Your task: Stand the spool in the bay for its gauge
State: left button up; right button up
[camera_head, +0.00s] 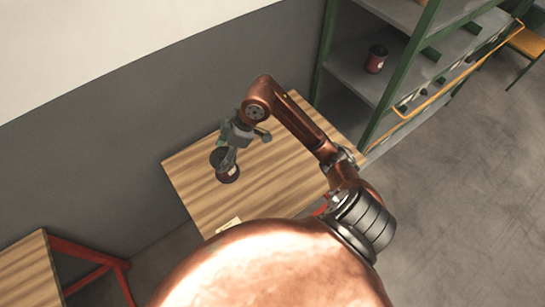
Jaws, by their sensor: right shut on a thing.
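My right gripper (232,148) is over the wooden table and shut on a dark spool (226,171) with a reddish-brown winding. The gripper covers part of the spool. I cannot tell whether the spool touches the table top. Another dark spool with a red band (375,59) stands upright on a shelf of the green-framed rack (349,77). The rack has dividers and small pale labels along a shelf edge; the labels are too small to read. My left gripper is not in view.
The wooden table (272,176) is mostly bare, with a small pale card (229,225) near its front edge. A second wooden table with red legs (29,272) stands at lower left. A yellow rail (458,75) runs along the rack. Grey floor lies open at right.

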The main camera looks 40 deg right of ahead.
jog(key=s+d+m+t+h+p, duration=0.1)
jog(key=s+d+m+p, duration=0.1)
jog(key=s+d, duration=0.55)
jog(key=s+d+m+p, duration=0.15)
jog(key=s+d, duration=0.35)
jog(key=s, duration=0.6)
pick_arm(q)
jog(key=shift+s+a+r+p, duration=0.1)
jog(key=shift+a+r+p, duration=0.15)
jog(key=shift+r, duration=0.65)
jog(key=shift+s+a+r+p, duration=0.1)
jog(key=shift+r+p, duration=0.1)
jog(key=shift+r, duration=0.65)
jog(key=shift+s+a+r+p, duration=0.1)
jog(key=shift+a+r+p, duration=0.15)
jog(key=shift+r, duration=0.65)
pick_arm(e)
jog(key=w+d+f, duration=0.2)
jog(key=w+f, duration=0.4)
jog(key=f, duration=0.1)
jog(key=w+d+f, duration=0.2)
jog(key=w+f, duration=0.4)
jog(key=w, duration=0.1)
jog(key=shift+w+d+f, duration=0.15)
jog(key=shift+d+f, duration=0.15)
jog(key=shift+f, duration=0.15)
jog(key=o, duration=2.1)
